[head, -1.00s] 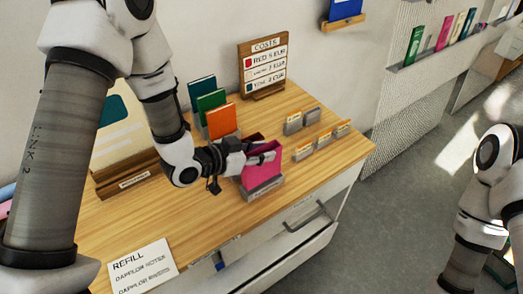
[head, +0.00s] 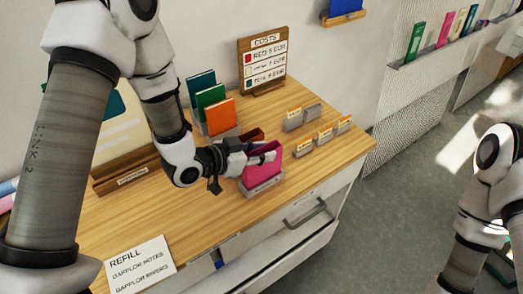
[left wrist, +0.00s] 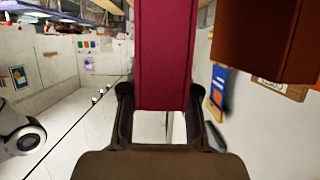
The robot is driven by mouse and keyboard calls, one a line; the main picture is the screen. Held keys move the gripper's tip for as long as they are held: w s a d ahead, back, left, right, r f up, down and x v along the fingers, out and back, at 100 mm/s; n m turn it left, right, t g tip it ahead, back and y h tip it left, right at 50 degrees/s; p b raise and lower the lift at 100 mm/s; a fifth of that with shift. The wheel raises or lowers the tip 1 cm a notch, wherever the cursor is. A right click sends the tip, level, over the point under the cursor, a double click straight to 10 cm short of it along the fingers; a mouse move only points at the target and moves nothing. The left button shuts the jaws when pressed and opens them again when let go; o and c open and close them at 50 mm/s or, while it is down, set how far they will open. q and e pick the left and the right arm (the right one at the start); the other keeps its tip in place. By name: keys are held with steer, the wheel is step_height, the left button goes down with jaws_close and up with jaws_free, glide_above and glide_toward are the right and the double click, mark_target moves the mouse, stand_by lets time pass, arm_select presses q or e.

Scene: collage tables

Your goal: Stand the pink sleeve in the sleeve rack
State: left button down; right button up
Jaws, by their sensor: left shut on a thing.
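The pink sleeve (head: 263,164) stands roughly upright at the front of the wooden desk top. Its lower edge is at a low grey rack (head: 263,188) with a label on its front. I cannot tell whether it is fully seated there. My left gripper (head: 262,156) is shut on the sleeve from the left, and its fingers cover part of the upper edge. In the left wrist view the sleeve (left wrist: 165,55) runs up from between the fingers. My right gripper is out of view; only part of my right arm shows.
Teal, green and orange books (head: 220,116) stand behind my left gripper, with a brown item (head: 253,135) close behind the sleeve. Several small grey card holders (head: 322,137) are to the right. A costs board (head: 263,62) is at the back and a refill card (head: 140,265) at the front left.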

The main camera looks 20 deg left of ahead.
arm_select(q)
steer(key=shift+f+b, duration=0.7)
steer(key=shift+f, duration=0.15)
steer(key=c, duration=0.8)
jaws_free()
steer(key=shift+s+r, duration=0.1)
steer(key=shift+s, duration=0.05)
steer(key=v, duration=0.7)
steer(key=shift+s+a, duration=0.1)
steer(key=shift+a, duration=0.05)
